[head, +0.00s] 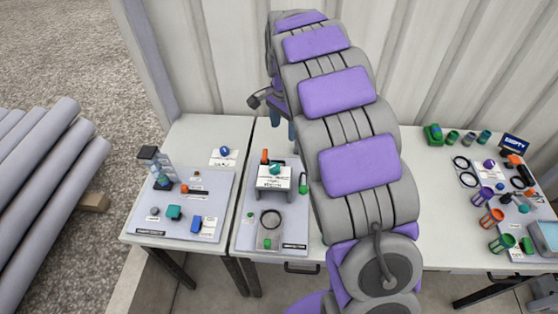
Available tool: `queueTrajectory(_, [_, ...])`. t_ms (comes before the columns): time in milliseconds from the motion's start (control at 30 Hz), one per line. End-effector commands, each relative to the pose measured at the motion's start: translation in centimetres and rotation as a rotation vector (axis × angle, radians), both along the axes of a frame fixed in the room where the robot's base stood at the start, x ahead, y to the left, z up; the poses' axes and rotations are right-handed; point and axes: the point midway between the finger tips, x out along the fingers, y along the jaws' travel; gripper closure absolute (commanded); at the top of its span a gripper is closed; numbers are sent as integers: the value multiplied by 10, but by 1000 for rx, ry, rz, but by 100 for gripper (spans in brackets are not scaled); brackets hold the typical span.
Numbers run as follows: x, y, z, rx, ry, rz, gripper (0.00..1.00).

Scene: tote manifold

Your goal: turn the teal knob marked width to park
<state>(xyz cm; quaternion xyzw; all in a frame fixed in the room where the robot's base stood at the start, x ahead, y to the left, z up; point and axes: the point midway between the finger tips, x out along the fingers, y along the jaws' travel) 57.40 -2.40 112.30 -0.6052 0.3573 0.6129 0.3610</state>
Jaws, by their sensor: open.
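A teal knob (276,169) sits on top of a small white box (272,183) on the middle grey panel. The box's front carries printed text too small to read, so I cannot confirm the word width or a park mark. My gripper (283,124) shows partly beyond my arm, with two blue-grey fingers pointing down, apart and empty. It is above the far part of the middle table, behind the knob in the picture and not touching it. My arm hides the area right of the box.
An orange handle (265,156) stands behind the box and a green part (303,183) beside it. The right table holds several cups and rings. A corrugated wall rises behind.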

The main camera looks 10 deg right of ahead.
Motion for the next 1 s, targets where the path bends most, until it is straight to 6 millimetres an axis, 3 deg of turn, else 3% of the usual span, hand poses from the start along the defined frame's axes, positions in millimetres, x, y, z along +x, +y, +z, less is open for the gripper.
queueTrajectory(200, [16,20,-10,-6,-6,-32,35])
queueTrajectory(367, [16,15,-28,-1,-2,-35,35])
queueTrajectory(633, [16,3,-83,11,1,-36,35])
queueTrajectory(1000, [15,18,-152,-4,-1,-34,35])
